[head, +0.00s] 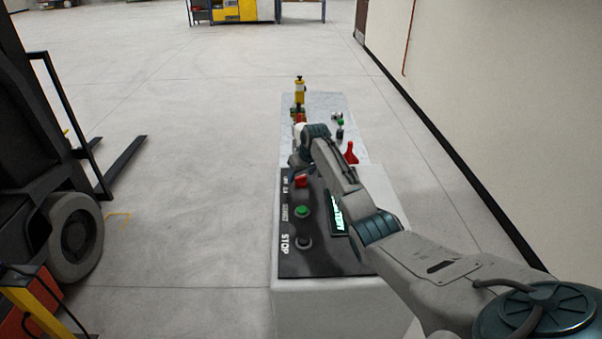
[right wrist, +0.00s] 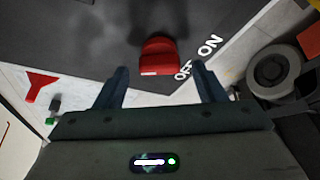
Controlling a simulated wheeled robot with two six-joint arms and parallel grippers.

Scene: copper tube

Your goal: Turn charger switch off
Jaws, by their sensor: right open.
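A dark control panel (head: 318,258) lies on the near part of a long white table. A red switch (head: 301,181) sits near its far left edge. In the right wrist view the switch (right wrist: 159,56) is beside white ON/OFF lettering (right wrist: 200,55). My right gripper (head: 297,168) is just beyond the switch in the head view. In the right wrist view its two fingers (right wrist: 162,84) are spread and empty, with the switch ahead of the gap between them. Whether they touch it is not clear. My left gripper is not in view.
A green button (head: 302,211), a black button (head: 303,242) and a lit display (head: 345,218) are on the panel. A red funnel-like object (head: 351,153) and a yellow item (head: 299,92) stand farther along the table. A forklift (head: 60,200) is at left, a wall at right.

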